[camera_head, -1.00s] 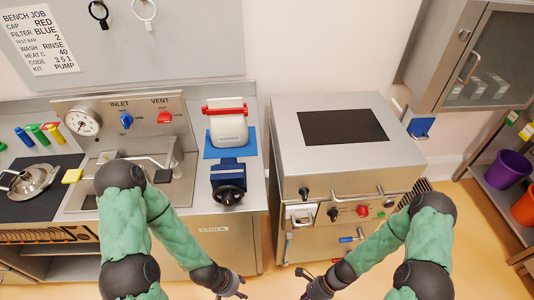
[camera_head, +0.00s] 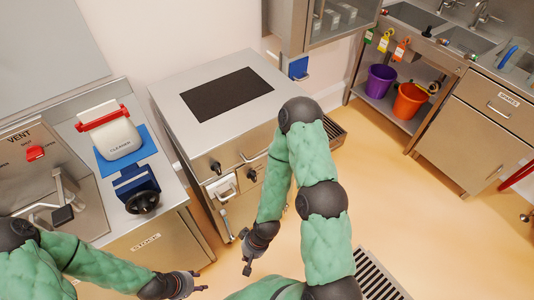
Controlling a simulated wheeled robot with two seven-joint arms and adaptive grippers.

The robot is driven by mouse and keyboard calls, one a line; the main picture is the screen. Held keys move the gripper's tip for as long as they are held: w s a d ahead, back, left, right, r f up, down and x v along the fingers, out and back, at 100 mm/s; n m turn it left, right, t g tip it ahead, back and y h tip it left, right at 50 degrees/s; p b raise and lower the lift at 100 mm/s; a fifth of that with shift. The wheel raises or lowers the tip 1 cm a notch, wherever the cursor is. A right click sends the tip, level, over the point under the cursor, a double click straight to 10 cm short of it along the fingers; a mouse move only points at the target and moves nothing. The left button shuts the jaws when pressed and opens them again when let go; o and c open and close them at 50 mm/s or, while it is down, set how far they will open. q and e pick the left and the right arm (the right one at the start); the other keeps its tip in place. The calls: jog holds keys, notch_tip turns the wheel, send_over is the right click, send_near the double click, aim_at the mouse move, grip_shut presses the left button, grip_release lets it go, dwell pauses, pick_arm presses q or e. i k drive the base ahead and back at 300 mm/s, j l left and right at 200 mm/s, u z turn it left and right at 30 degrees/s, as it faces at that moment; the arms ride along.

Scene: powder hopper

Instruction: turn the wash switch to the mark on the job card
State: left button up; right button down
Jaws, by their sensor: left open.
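No wash switch can be clearly made out, and the job card is out of view. The steel cabinet (camera_head: 160,88) with a dark top panel has a black knob (camera_head: 215,168) and a second black knob (camera_head: 252,175) on its front. My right arm hides the right part of that front. My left gripper (camera_head: 203,283) is open and empty at the bottom, in front of the bench. My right gripper (camera_head: 247,268) hangs over the floor in front of the cabinet; its finger gap is too small to tell.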

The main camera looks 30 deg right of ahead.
aim_at(252, 175)
jog(key=z, duration=1.1)
